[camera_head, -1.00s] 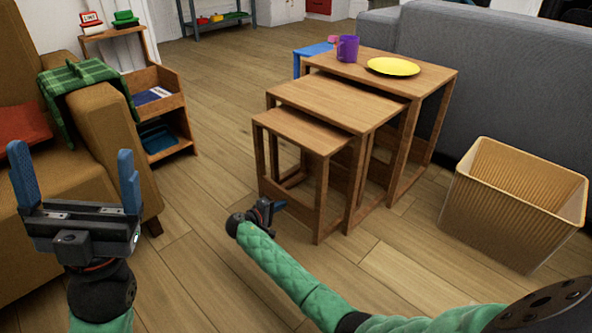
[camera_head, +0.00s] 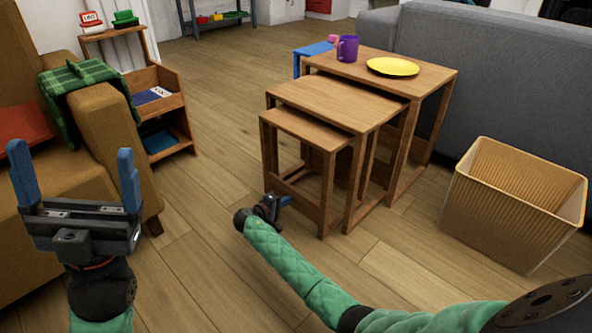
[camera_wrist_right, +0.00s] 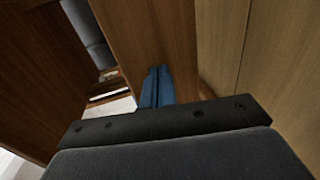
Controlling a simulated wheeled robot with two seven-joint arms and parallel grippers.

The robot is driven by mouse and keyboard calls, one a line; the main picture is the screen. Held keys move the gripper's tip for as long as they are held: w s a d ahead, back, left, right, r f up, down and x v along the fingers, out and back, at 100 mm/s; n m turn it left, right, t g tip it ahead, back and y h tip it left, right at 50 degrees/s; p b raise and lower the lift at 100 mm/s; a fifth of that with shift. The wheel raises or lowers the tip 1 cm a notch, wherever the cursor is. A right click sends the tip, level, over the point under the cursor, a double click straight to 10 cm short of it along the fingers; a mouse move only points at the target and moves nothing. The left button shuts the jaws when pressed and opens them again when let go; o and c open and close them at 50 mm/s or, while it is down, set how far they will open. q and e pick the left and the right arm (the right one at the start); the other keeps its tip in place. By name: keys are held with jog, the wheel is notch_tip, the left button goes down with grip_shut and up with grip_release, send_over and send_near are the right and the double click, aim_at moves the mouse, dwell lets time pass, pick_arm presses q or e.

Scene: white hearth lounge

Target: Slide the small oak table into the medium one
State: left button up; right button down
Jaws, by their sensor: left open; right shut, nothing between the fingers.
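The small oak table (camera_head: 300,127) stands partly under the medium oak table (camera_head: 340,97), its front part sticking out. The medium table stands partly under the large oak table (camera_head: 433,76). My right gripper (camera_head: 286,201) is low at the front of the small table, fingers shut with nothing between them. In the right wrist view its blue fingers (camera_wrist_right: 156,88) are together against or very close to a wooden part (camera_wrist_right: 150,35); contact cannot be told for sure. My left gripper (camera_head: 75,180) is open and empty, raised in front of the armchair.
A purple mug (camera_head: 347,48) and yellow plate (camera_head: 393,66) sit on the large table. A ribbed bin (camera_head: 512,205) stands to the right, before the grey sofa (camera_head: 500,75). A brown armchair (camera_head: 110,130) is at left. Floor between armchair and tables is clear.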

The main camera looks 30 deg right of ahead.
aim_at(292, 191)
jog(key=shift+r+x, duration=0.15)
jog(key=shift+x, duration=0.5)
jog(key=shift+r+x, duration=0.1)
jog(key=shift+x, duration=0.6)
jog(key=shift+d, duration=0.15)
jog(key=shift+r+x, duration=0.25)
jog(key=shift+x, duration=0.9)
jog(key=shift+r+x, duration=0.2)
jog(key=shift+x, duration=0.95)
jog(key=shift+w+d, duration=0.1)
jog(key=shift+d, duration=0.15)
jog(key=shift+s+a+r+p, duration=0.3)
jog(key=shift+a+r+p, duration=0.2)
jog(key=shift+a+p, duration=0.35)
jog(key=shift+s+a+r+p, duration=0.25)
jog(key=shift+a+r+p, duration=0.25)
jog(key=shift+a+p, duration=0.35)
jog(key=shift+s+a+r+p, duration=0.3)
jog(key=shift+a+r+p, duration=0.3)
jog(key=shift+p, duration=0.4)
jog(key=shift+a, duration=0.1)
